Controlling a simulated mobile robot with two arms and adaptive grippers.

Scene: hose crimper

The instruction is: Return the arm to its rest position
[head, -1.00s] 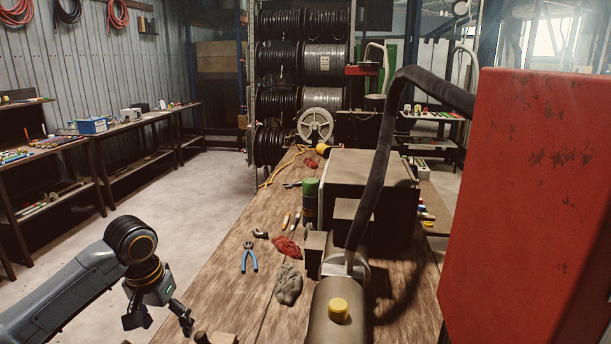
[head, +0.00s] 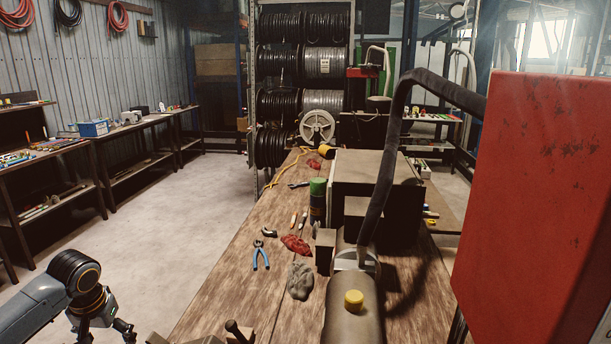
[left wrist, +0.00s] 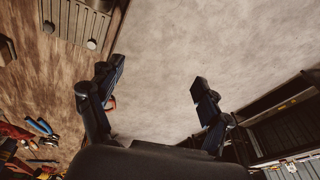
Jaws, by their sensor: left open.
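My left gripper (left wrist: 155,95) is open and empty in the left wrist view, its two fingers wide apart over the bare floor. In the head view my left arm comes in at the lower left, and its gripper (head: 103,335) is partly cut off by the bottom edge. It is beside the left edge of the wooden workbench (head: 215,290), clear of the things on it. The crimper, with a yellow cap (head: 354,299) and a thick black hose (head: 385,170), stands on the bench at the right. My right gripper is not in view.
Blue-handled pliers (head: 261,256), a red rag (head: 295,245), a grey rag (head: 300,280) and a green-capped can (head: 317,203) are on the bench. A large red cabinet (head: 540,200) fills the right side. The floor (head: 170,225) left of the bench is open.

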